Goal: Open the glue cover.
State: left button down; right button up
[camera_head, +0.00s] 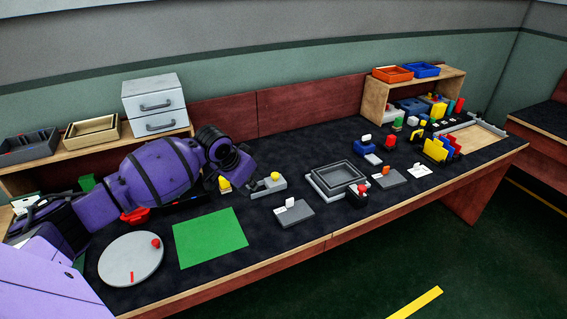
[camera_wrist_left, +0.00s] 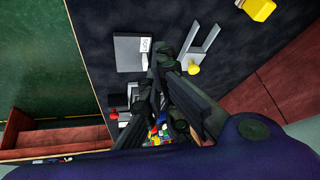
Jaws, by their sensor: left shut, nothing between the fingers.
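I cannot tell for sure which thing is the glue. A grey bracket with a yellow knob (camera_head: 268,188) lies near the middle of the table; it also shows in the left wrist view (camera_wrist_left: 205,45). A yellow-topped item (camera_head: 224,184) stands left of it; a yellow block, likely the same item, shows at the top of the wrist view (camera_wrist_left: 258,9). My left gripper (camera_wrist_left: 168,62) is shut and empty, above the table between the bracket and a grey plate with a white tag (camera_wrist_left: 130,54). In the head view my wrist partly hides its fingers. My right gripper is not in view.
A green mat (camera_head: 210,238) and a round grey disc (camera_head: 130,260) lie at front left. The tagged plate (camera_head: 296,216) and a grey tray (camera_head: 338,178) lie to the right. A white drawer unit (camera_head: 155,105) stands behind my arm. Several coloured items crowd the far right.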

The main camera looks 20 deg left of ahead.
aim_at(275, 180)
jog(key=i, duration=1)
